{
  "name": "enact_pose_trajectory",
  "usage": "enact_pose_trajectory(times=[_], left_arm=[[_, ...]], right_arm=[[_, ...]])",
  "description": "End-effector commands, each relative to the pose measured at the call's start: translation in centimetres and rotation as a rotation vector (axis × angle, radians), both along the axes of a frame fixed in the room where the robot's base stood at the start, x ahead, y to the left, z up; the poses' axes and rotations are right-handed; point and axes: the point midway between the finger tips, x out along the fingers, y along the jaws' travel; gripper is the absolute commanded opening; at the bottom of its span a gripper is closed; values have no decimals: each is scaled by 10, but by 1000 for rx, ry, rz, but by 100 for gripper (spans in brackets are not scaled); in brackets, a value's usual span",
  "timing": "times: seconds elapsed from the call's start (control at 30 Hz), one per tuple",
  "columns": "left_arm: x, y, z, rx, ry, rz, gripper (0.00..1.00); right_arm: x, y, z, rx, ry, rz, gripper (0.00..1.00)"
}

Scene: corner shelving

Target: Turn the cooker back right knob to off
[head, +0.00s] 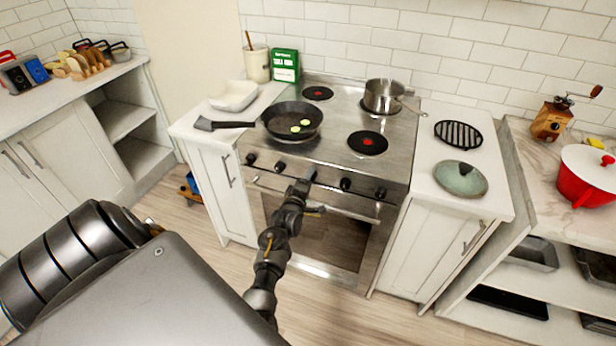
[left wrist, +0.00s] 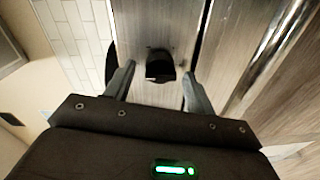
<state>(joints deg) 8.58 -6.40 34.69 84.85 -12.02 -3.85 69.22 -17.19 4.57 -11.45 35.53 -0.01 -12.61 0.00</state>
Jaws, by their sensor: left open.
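The cooker (head: 330,168) stands against the tiled wall with a row of dark knobs along its front panel. Two knobs show left of my left gripper (head: 306,180), one of them here (head: 280,165), and two show to its right, one of them here (head: 345,184). In the left wrist view my left gripper (left wrist: 158,82) is open, with one finger on each side of a black knob (left wrist: 160,65). I cannot tell whether the fingers touch it. Which burner this knob serves, and its setting, cannot be told. My right gripper is not in view.
A pot (head: 383,96) stands on the back right burner, and a frying pan (head: 285,114) with green slices sits at front left. The front right burner (head: 367,143) has a red centre. The oven handle (head: 345,212) runs below the knobs. Counters flank the cooker.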

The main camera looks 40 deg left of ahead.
Motion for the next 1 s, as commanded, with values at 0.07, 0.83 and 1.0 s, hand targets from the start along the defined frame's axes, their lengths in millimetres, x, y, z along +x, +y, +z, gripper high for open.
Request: enact_pose_trajectory(times=[0.07, 0.83, 1.0], left_arm=[[-9, -3, 4, -1, 2, -1, 55], [-98, -38, 7, -1, -1, 0, 55], [-98, -38, 7, -1, -1, 0, 55]], right_arm=[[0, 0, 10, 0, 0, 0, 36], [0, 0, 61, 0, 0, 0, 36], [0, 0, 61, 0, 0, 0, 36]])
